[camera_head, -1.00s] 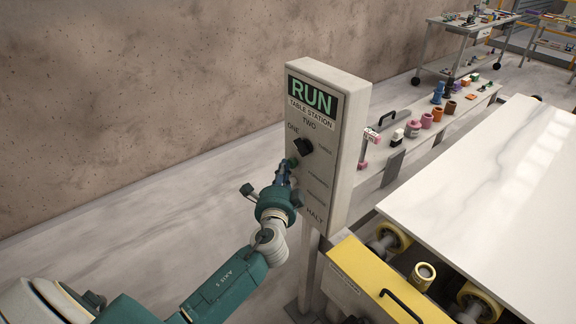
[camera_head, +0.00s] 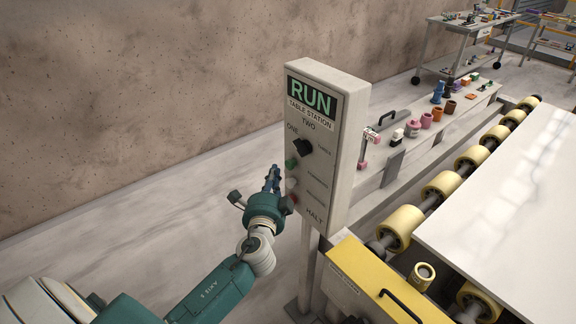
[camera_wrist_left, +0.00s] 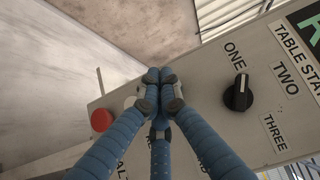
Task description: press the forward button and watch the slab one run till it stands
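The control post (camera_head: 335,140) shows a green lit RUN display (camera_head: 312,96), a black selector knob (camera_head: 303,146) and a green button (camera_head: 291,163). In the wrist view the knob (camera_wrist_left: 238,93) has its white mark towards ONE. A red button (camera_wrist_left: 101,119) sits by HALT. My left gripper (camera_head: 273,174) is just left of the panel, clear of the green button; its blue fingers (camera_wrist_left: 159,76) are closed together with nothing between them, hiding part of the panel. The white slab (camera_head: 510,190) lies flat on the roller table. My right gripper is out of view.
Yellow rollers (camera_head: 441,187) show bare along the slab's left side. A yellow cover with a black handle (camera_head: 380,290) stands at the near end. A ledge with several small parts (camera_head: 427,121) runs behind the post. Open floor lies to the left.

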